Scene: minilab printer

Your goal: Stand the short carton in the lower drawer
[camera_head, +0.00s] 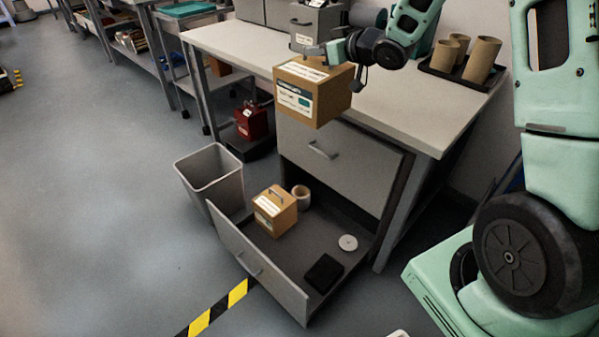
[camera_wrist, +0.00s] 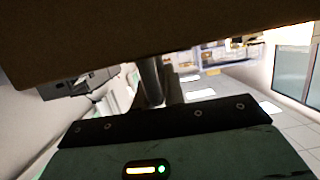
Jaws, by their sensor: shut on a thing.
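My gripper (camera_head: 325,53) is shut on the top of a brown carton (camera_head: 330,99) with white and teal labels. It holds this carton upright in the air, in front of the desk edge and above the back of the lower drawer. In the wrist view the carton (camera_wrist: 130,35) is a dark brown mass across the top. The lower drawer (camera_head: 262,273) is pulled open. Inside it, at the left, stands another brown carton (camera_head: 275,212) with a handle on top. I cannot tell from their heights which carton is the short one.
A tan roll (camera_head: 301,196), a white disc (camera_head: 348,243) and a black flat block (camera_head: 324,273) also lie in the drawer. The upper drawer (camera_head: 332,165) is shut. A grey bin (camera_head: 215,180) stands left of the drawer. Cardboard tubes (camera_head: 482,60) stand on the desk.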

